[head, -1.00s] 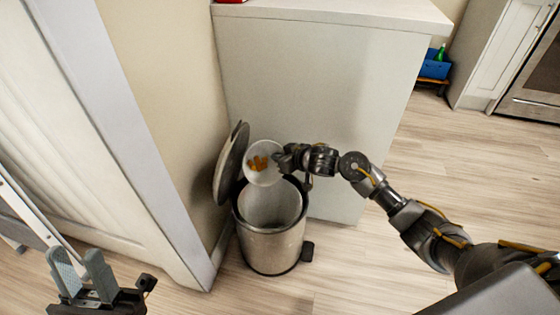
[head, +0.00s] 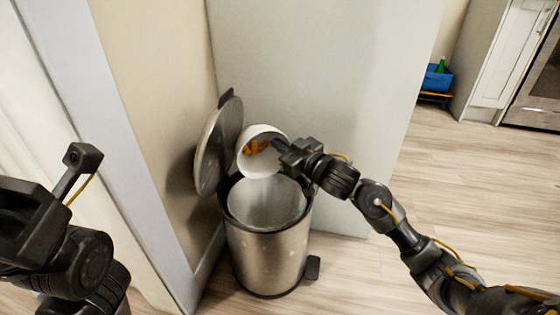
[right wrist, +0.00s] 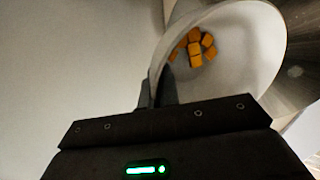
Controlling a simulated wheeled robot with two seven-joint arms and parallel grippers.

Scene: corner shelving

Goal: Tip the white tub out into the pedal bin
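The white tub (head: 262,166) is tilted above the open mouth of the pedal bin (head: 268,255), close to the raised lid. Several orange cubes (head: 257,146) are inside the tub; they also show against its inner wall in the right wrist view (right wrist: 195,47). My right gripper (head: 281,148) is shut on the tub's right side wall. The steel bin stands upright, its round grey lid (head: 218,150) swung up at the left. The visible part of the bin's inside looks empty; its bottom is hidden. My left gripper (head: 30,222) is at the left edge, its fingers out of sight.
A beige wall (head: 150,110) stands left of the bin and a pale cabinet side (head: 320,90) behind it. The bin's black pedal (head: 312,267) points right. The wooden floor (head: 440,190) at right is clear. A blue box (head: 437,78) stands far back.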

